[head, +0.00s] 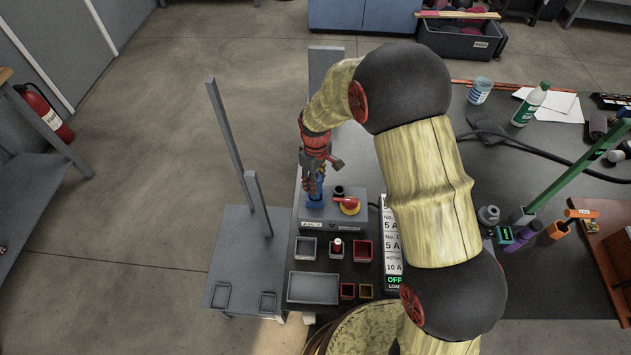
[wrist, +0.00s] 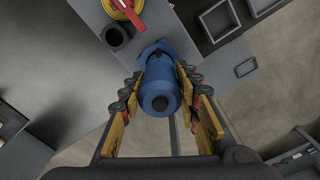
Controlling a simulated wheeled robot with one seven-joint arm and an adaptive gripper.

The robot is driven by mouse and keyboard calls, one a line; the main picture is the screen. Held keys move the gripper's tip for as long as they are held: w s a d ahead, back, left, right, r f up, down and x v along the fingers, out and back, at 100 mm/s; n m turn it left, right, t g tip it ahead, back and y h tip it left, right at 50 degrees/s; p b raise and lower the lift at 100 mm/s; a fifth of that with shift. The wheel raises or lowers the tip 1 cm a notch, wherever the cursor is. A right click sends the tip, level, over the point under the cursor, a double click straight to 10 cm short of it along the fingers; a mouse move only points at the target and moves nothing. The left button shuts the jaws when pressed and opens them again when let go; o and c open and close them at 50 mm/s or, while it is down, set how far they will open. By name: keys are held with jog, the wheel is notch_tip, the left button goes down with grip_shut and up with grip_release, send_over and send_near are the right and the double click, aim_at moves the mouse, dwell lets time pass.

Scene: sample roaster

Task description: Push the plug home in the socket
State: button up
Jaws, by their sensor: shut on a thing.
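The blue plug (wrist: 160,92) is a thick cylinder seen nearly end-on in the wrist view, with a dark hole in its near end. Its far end meets a blue flanged socket (wrist: 153,50) on the grey box; how deep it sits is hidden by the plug's own body. My gripper (wrist: 159,76) is shut on the plug, with one finger on each side. In the head view my gripper (head: 316,178) points down over the left part of the grey box (head: 334,226), with a bit of blue showing below it.
A red-handled yellow switch (head: 348,205) and a black round fitting (wrist: 116,37) are on the box close to the plug. Small trays, including a wide grey one (head: 313,288), lie in front. A thin grey post (head: 225,130) rises to the left.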

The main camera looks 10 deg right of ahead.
jog(key=shift+f+b, duration=0.95)
jog(key=shift+f, duration=1.05)
jog(key=o, duration=1.4)
notch_tip(320, 180, up, 12)
